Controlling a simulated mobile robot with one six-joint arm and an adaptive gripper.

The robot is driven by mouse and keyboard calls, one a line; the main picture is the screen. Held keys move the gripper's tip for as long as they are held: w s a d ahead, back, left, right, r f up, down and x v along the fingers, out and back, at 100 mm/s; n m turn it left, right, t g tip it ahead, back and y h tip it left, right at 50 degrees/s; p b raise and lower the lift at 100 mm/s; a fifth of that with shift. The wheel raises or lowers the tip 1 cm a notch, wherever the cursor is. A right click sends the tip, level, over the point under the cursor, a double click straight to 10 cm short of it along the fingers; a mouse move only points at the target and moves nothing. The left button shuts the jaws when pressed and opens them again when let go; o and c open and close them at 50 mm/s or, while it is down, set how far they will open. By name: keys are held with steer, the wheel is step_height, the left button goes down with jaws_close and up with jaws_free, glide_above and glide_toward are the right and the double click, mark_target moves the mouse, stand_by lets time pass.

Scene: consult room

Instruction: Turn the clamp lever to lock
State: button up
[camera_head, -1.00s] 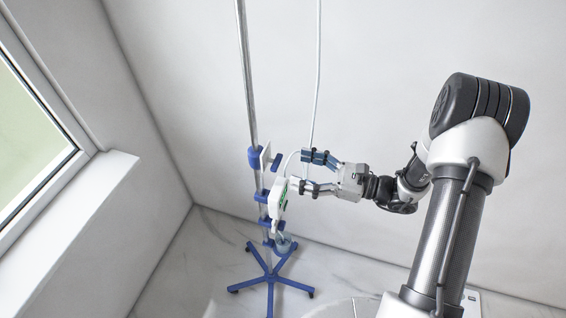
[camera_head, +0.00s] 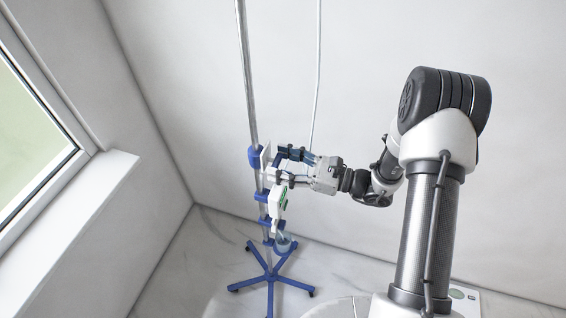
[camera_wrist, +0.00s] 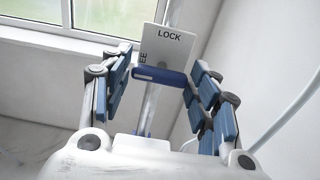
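The clamp lever (camera_wrist: 160,76) is a blue bar with rounded ends, lying crosswise in the wrist view in front of a white plate (camera_wrist: 170,45). The plate reads LOCK along its upper edge and letters ending in EE at its left. In the head view the plate (camera_head: 265,156) and blue clamp (camera_head: 254,157) are on the metal pole (camera_head: 248,90). My gripper (camera_head: 284,165) is open, level with the clamp from the right. In the wrist view the lever lies between the spread fingers (camera_wrist: 161,82); contact cannot be told.
A white device with a green display (camera_head: 279,200) hangs on the pole just below my gripper. The pole stands on a blue star-shaped base (camera_head: 270,277). A thin white tube (camera_head: 317,80) hangs behind. A window ledge (camera_head: 90,205) is at left.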

steer(key=c, duration=0.6)
steer(key=shift+m, duration=0.4)
steer(key=m+p, duration=0.2)
steer(key=shift+r+m, duration=0.15)
steer(key=shift+m, duration=0.25)
steer(key=m+p, duration=0.2)
steer(key=m, duration=0.2)
steer(key=shift+m, duration=0.3)
steer(key=m+p, duration=0.2)
steer(key=m, duration=0.3)
steer(key=shift+w, duration=0.1)
steer(key=shift+m+p, duration=0.7)
steer(key=shift+m, duration=1.7)
